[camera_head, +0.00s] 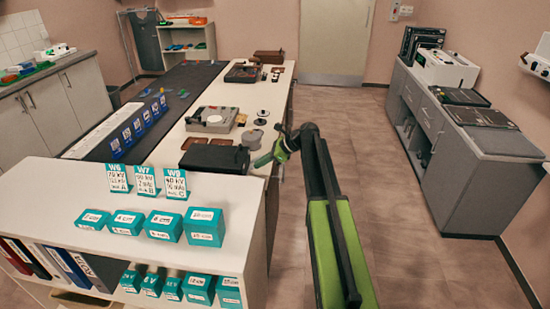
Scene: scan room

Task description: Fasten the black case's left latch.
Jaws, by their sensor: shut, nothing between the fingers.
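A black case (214,158) lies on the white bench top (180,134), near its front end. Its lid looks down, but the latches are too small to make out. My gripper (259,162) is just right of the case, over the bench's right edge. Its green fingers point left and down toward the case and look shut and empty. I cannot tell whether they touch the case or the bench.
A grey machine (212,119) and small round discs (252,138) sit behind the case. Teal boxes (205,226) and sign cards (145,183) stand on the near shelf. The floor (420,190) right of the bench is clear up to the grey cabinet (455,150).

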